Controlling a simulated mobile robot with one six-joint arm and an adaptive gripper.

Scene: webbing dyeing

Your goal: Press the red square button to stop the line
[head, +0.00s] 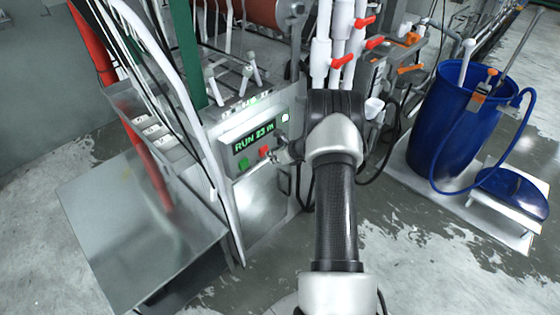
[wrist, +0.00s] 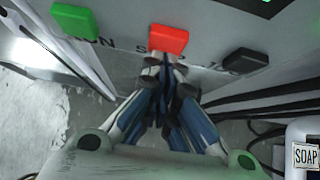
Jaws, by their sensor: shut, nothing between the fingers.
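The red square button (wrist: 168,39) sits on the grey panel between a green button (wrist: 75,20) and a black button (wrist: 246,61) in the wrist view. In the head view the red button (head: 264,150) shows below a lit display (head: 254,138) reading "RUN 23" and a further unclear character. My gripper (wrist: 166,66) is shut and empty, its fingertips just below the red button's lower edge in the wrist view. I cannot tell whether they touch it.
The green button (head: 243,163) is left of the red one in the head view. White pipes with red valve handles (head: 365,22) stand right of the panel. A blue barrel (head: 450,120) stands at the right.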

